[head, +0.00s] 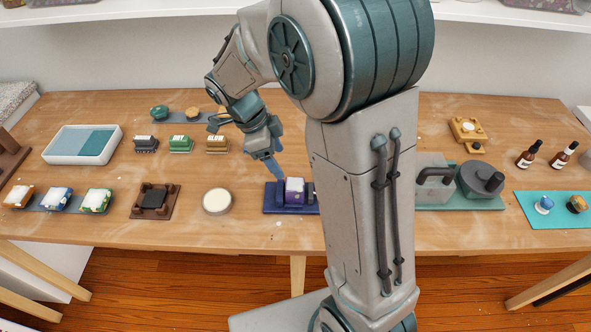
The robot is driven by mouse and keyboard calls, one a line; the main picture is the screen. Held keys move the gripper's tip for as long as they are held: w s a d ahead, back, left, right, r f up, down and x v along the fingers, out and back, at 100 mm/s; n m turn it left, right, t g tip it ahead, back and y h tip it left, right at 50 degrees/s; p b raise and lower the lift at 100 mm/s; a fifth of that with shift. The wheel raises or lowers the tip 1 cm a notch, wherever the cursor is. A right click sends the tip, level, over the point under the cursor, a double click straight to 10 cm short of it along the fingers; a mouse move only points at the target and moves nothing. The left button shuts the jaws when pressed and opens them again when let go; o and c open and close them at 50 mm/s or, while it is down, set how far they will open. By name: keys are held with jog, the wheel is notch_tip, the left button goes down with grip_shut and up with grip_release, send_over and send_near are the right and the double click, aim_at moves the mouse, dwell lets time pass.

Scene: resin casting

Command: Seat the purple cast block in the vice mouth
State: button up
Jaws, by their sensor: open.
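The purple cast block (294,194), with a pale top, stands upright at the dark blue vice (272,208) near the table's front middle. Dark blue upright parts of the vice show on both sides of the block. It appears to be between them, but I cannot tell how deep it sits. My gripper (277,170) is open, just above and to the left of the block, and appears apart from it. My arm hides the right end of the vice.
A round white-topped dish (217,201) and a brown fixture (155,201) stand left of the vice. Several coloured blocks (181,144) stand behind. A white tray (54,158) is at far left. Grey vessels (435,180) and bottles (528,154) are at right. Bare wood lies before the vice.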

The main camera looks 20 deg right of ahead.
jog(key=s+d+r+n+t+y, duration=0.2)
jog(key=s+r+n, duration=0.1)
jog(key=s+n, duration=0.4)
jog(key=s+d+r+n+t+y, duration=0.2)
jog(key=s+r+n, duration=0.2)
jog(key=s+n, duration=0.4)
jog(key=n, duration=0.5)
jog(key=shift+n, duration=0.4)
